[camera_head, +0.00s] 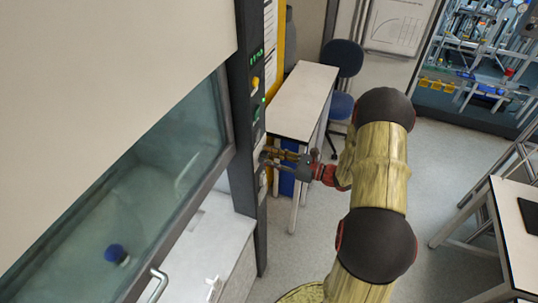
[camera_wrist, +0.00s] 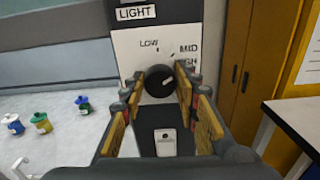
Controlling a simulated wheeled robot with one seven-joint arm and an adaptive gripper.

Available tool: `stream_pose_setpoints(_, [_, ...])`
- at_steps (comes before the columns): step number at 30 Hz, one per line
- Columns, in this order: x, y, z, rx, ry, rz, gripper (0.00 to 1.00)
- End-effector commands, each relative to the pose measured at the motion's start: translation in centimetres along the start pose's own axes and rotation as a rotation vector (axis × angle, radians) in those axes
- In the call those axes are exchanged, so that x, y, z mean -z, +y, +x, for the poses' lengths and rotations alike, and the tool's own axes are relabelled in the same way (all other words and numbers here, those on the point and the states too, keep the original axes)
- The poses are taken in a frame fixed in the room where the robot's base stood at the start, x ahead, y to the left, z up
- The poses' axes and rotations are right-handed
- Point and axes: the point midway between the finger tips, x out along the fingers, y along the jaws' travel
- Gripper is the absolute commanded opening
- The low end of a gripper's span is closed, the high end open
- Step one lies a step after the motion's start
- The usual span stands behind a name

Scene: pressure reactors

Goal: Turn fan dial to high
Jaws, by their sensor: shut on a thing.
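The fan dial (camera_wrist: 158,82) is a round black knob with a pale pointer line, in the middle of the wrist view. It sits on a white plate (camera_wrist: 128,47) with LOW and MID printed above it and a partly covered label ending in "GH" at its right. The pointer line tilts up, right of centre. My gripper (camera_wrist: 160,80) is shut on the dial, one finger on each side. In the head view my gripper (camera_head: 272,157) reaches the dark control column from the right. The dial itself is hidden there.
A LIGHT label (camera_wrist: 136,13) is above the plate and a socket (camera_wrist: 165,142) below it. Several small lidded bottles (camera_wrist: 41,122) stand at left. A yellow cabinet (camera_wrist: 245,60) and a white table (camera_head: 300,100) are close on the right. A fume hood sash (camera_head: 150,180) is at left.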

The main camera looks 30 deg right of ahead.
Motion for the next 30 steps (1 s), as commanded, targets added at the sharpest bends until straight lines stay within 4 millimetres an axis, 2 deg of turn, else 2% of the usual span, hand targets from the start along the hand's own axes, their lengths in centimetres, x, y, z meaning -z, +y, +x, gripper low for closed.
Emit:
stream_pose_setpoints(16, [-0.2, -0.17, -0.01, 0.001, 0.0, 0.427, 0.06])
stream_pose_setpoints(30, [-0.05, -0.22, -0.01, 0.001, -0.001, 0.561, 0.06])
